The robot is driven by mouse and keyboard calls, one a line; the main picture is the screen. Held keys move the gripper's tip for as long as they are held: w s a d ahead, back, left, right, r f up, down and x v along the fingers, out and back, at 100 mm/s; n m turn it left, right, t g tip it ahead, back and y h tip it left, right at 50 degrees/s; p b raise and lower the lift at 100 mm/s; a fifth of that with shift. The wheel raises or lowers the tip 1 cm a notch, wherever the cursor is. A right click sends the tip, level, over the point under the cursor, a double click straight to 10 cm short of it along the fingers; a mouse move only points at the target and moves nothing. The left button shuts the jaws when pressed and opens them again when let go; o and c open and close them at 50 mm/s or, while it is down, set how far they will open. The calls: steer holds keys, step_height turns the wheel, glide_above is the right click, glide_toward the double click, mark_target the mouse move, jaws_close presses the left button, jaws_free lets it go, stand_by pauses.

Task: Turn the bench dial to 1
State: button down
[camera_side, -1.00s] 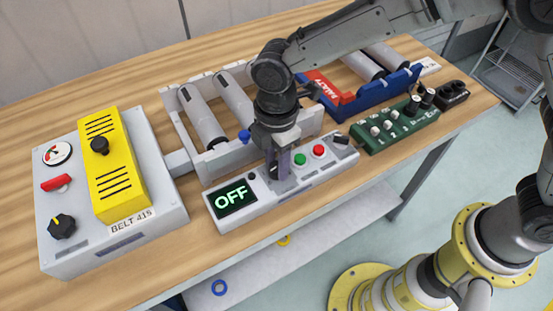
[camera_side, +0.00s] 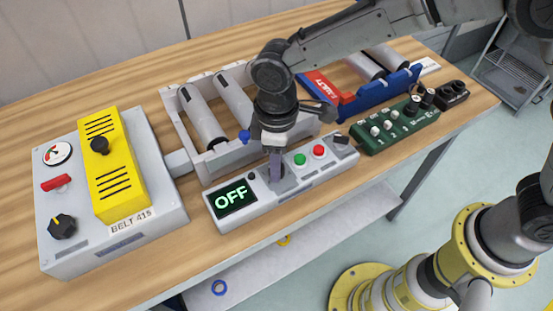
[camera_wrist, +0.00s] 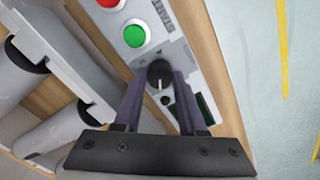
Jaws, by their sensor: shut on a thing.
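The bench dial (camera_wrist: 160,76) is a dark round knob with a pale pointer line, on the light grey control panel (camera_side: 325,175). My gripper (camera_side: 275,172) points down at the panel, and in the wrist view (camera_wrist: 158,84) its two fingers are shut on the dial, one on each side. In the side view the fingers hide the dial. The display (camera_side: 236,198) to its left reads OFF in pale green letters. The marks around the dial are too small to read.
A green button (camera_side: 300,159) and a red button (camera_side: 319,151) sit right of my gripper on the panel. Behind is the roller conveyor (camera_side: 205,118). The belt box (camera_side: 119,165) with a yellow cover stands left, a green switch box (camera_side: 395,123) right.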

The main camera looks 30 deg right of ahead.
stand_by(0.5)
steer(key=shift+c, duration=2.4)
jaws_free()
step_height(320, 180, up, 14)
